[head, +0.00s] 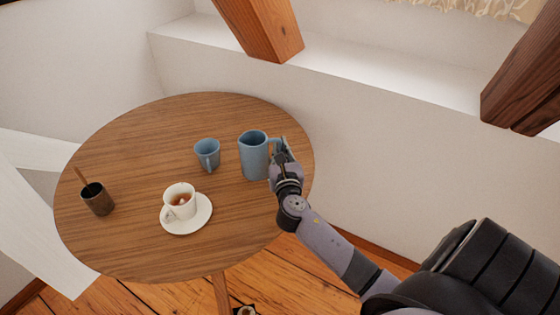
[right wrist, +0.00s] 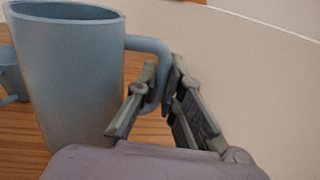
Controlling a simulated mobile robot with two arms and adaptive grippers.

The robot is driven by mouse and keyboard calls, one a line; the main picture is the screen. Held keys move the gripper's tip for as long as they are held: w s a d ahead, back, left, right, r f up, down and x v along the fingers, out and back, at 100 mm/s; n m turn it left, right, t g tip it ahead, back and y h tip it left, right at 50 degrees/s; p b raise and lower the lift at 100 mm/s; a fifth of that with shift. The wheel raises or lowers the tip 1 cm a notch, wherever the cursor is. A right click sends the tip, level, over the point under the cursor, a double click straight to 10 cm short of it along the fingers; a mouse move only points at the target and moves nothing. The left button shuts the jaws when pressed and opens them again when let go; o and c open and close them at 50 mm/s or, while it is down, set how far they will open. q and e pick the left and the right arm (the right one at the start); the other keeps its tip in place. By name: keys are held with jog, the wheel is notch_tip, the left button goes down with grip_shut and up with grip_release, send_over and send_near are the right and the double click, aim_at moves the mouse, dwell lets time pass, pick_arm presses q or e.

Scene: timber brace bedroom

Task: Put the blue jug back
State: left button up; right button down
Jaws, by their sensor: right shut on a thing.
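The blue jug (head: 254,156) stands upright at the right side of the round wooden table (head: 130,250), its handle toward the right. My right gripper (head: 281,150) is at the handle. In the right wrist view, the jug (right wrist: 70,75) fills the left side and my right gripper (right wrist: 160,88) is shut on its handle (right wrist: 150,45). The jug looks to be on or very near the tabletop; I cannot tell if its base touches. My left gripper is in neither view.
A blue cup (head: 207,155) stands just left of the jug. A white cup (head: 179,201) of tea sits on a white saucer (head: 187,226). A dark cup (head: 98,199) with a stick is at the far left. A wall ledge (head: 340,75) and wooden beams lie behind.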

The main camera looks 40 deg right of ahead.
jog(key=shift+f+b, duration=0.55)
jog(key=shift+f, duration=1.25)
jog(key=shift+f, duration=0.2)
jog(key=c, duration=1.7)
grip_release()
jog(key=shift+r, duration=0.1)
jog(key=shift+s+a, duration=0.1)
jog(key=shift+s, duration=0.05)
jog(key=v, duration=1.1)
jog(key=shift+s+a+r+b, duration=0.1)
jog(key=shift+s+a+b, duration=0.05)
jog(key=shift+s+b, duration=0.2)
